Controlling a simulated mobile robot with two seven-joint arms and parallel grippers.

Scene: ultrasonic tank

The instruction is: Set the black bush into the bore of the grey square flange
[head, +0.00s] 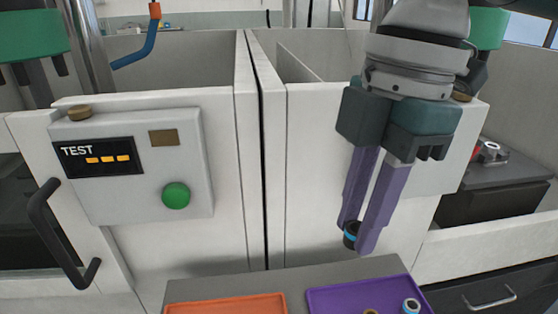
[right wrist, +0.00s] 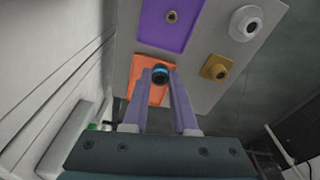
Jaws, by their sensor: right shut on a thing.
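My right gripper (head: 358,240) is shut on the black bush (head: 351,236), which has a light blue band. It holds the bush at its fingertips, above the grey bench top and in front of the white tank wall. In the right wrist view the bush (right wrist: 160,75) sits between the purple fingertips, with the orange tray behind it. A pale grey flange (right wrist: 246,23) with a dark bore lies on the bench at the upper right of that view, apart from the bush. Whether its outline is square is hard to tell. My left gripper is not in view.
A brass square flange (right wrist: 215,67) lies near the pale one. The orange tray (head: 225,305) and purple tray (head: 325,297) sit side by side. A control box (head: 135,190) is on the left wall.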

